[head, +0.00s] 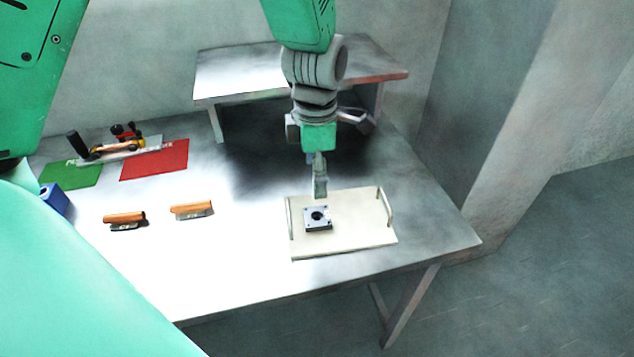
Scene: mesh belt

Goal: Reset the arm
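One arm of mine comes down from the top centre in the head view, and I take it for my right. Its gripper (320,192) points down over the back part of a cream tray (362,236), just behind a small grey square block with a dark round hole (318,217). The fingers show as one narrow shape, so I cannot tell whether they are apart, or whether they touch anything. Large green parts of mine fill the left side of the view. My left gripper does not show.
The tray stands on a shiny metal table (250,270) near its right end. Two orange-topped pieces (125,219) (192,209) lie left of it. Green (72,176) and red (155,160) mats, tools and a blue block (54,199) are further left. A raised shelf (240,72) stands behind.

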